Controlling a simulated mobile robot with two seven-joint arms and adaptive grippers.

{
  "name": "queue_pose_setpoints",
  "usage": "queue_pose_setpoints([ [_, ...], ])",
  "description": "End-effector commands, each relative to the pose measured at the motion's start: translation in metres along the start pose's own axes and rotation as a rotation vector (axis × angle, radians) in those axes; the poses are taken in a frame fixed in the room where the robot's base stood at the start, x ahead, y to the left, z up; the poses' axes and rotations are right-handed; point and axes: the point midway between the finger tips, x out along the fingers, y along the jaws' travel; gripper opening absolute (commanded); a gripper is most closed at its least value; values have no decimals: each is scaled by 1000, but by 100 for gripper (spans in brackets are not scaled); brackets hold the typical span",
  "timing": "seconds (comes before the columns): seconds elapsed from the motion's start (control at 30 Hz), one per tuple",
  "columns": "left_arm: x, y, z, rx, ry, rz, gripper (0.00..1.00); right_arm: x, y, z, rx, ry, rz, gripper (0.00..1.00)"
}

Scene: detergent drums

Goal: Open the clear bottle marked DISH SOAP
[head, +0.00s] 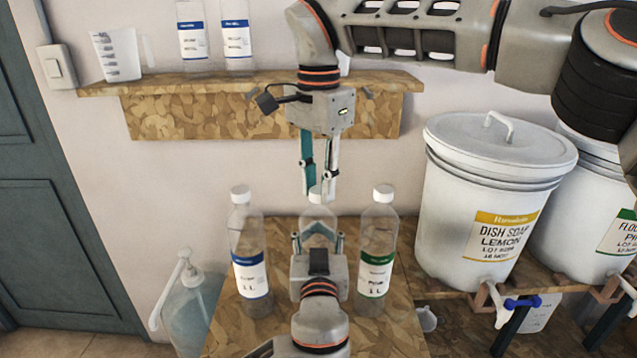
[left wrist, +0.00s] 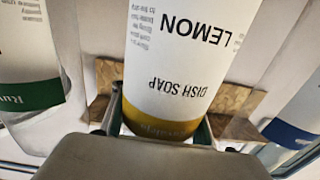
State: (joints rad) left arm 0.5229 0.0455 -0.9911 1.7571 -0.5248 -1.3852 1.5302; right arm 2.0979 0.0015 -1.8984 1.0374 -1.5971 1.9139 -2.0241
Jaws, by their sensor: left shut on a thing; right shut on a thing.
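The clear bottle (head: 318,216) with a white cap (head: 317,196) stands upright, the middle of three. Its label (left wrist: 180,75) reads DISH SOAP LEMON, upside down in the left wrist view, with a yellow band. My left gripper (head: 318,240) is shut around the bottle's body and hides its lower part in the head view. My right gripper (head: 318,190) points down from above, shut on the white cap. The cap sits at the top of the bottle's neck; whether it has turned cannot be told.
A blue-labelled bottle (head: 248,250) stands close on the left, a green-labelled one (head: 377,245) on the right. A large white drum (head: 480,205) marked DISH SOAP LEMON stands at right. A wooden shelf (head: 200,85) is behind, a pump bottle (head: 190,305) at lower left.

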Motion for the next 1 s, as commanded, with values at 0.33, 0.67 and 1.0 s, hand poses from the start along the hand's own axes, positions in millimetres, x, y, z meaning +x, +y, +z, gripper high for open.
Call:
queue_pose_setpoints([
  [0.33, 0, 0, 0, 0, 0, 0, 0, -2, 0, 0, 2, 0, 0, 0],
  [0.67, 0, 0, 0, 0, 0, 0, 0, -12, 0, 0, 2, 1, 0, 0],
  [1.0, 0, 0, 0, 0, 0, 0, 0, -22, 0, 0, 2, 0, 1, 0],
])
